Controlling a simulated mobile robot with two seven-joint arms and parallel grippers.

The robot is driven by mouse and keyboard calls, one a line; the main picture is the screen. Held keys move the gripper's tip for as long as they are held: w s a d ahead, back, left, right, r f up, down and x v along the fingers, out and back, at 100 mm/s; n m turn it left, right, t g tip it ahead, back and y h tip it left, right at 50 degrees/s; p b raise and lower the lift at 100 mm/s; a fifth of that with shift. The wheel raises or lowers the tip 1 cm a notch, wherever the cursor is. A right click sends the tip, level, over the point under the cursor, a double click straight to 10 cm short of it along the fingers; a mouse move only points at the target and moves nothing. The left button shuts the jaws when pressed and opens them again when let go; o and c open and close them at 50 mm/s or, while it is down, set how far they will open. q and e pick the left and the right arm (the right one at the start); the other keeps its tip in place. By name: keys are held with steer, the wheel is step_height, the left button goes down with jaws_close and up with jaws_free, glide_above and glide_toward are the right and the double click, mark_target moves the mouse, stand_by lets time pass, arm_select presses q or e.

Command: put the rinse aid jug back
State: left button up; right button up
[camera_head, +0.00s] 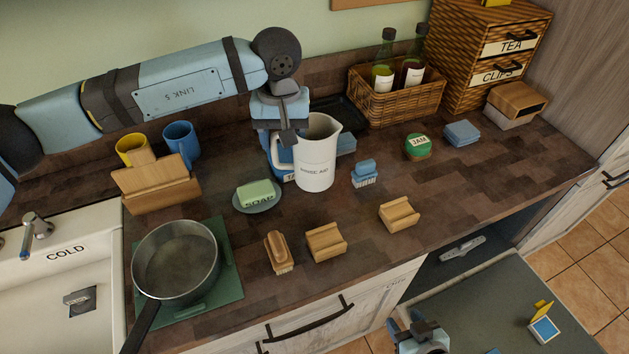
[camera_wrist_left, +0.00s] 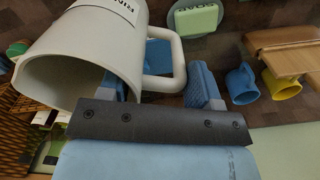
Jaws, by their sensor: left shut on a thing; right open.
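The white rinse aid jug (camera_head: 315,163) is upright over the middle of the counter, with its spout to the right. Whether its base touches the counter is unclear. My left gripper (camera_head: 285,150) is shut on the jug's handle, on its left side. In the left wrist view, the jug (camera_wrist_left: 85,65) is large at the left, and the blue fingers of the left gripper (camera_wrist_left: 175,80) lie on both sides of the handle (camera_wrist_left: 178,62). My right gripper (camera_head: 424,337) is open and empty at the bottom edge, away from the jug.
A soap dish (camera_head: 241,207), blue brush (camera_head: 366,174), wooden brush (camera_head: 279,252) and wooden blocks (camera_head: 326,242) surround the jug. Behind are a dark tray (camera_head: 352,116) and a bottle basket (camera_head: 393,106). Mugs (camera_head: 181,139) stand left.

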mark_target(286, 165)
arm_select(q)
steer(key=shift+w+r, duration=0.1)
step_height(286, 165, down, 5)
steer(key=shift+r+p, duration=0.1)
steer(key=shift+p, duration=0.6)
steer(key=shift+f+p, duration=0.5)
steer(key=shift+f, duration=1.9)
steer(key=shift+f+b, duration=0.2)
steer(key=shift+b, duration=0.1)
steer(key=o, duration=1.6)
steer(key=shift+c, duration=0.2)
